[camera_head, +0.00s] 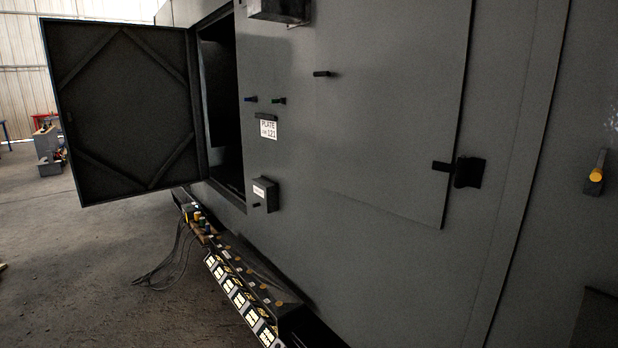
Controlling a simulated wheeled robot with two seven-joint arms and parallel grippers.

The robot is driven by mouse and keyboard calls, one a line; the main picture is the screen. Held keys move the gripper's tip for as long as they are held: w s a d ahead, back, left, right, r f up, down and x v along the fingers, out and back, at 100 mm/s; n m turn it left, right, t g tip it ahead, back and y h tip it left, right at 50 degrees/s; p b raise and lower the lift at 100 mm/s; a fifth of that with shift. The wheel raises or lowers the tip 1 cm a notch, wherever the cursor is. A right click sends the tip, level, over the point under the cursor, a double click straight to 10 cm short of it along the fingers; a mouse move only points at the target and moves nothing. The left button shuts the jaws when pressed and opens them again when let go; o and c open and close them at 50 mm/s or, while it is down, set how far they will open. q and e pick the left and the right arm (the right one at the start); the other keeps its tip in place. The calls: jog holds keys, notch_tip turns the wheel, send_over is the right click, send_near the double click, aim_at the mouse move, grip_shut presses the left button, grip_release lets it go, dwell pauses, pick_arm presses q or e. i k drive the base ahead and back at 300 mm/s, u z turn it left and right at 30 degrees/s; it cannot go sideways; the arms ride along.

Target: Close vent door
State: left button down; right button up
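The vent door (128,108) is a dark grey square panel with diagonal ribs on its inner face. It stands swung wide open to the left in the head view. Its hinged right edge meets the left side of the dark opening (222,110) in the grey enclosure wall (340,130). The inside of the opening is too dark to make out. Neither of my grippers shows in this view.
Small boxes and pegs stick out right of the opening. A closed panel with a black latch (467,172) is at right. The floor (80,270) at left is mostly clear.

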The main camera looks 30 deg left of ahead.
aim_at(388, 112)
jog(key=u, duration=0.3)
jog(key=i, duration=1)
jog(key=z, duration=0.6)
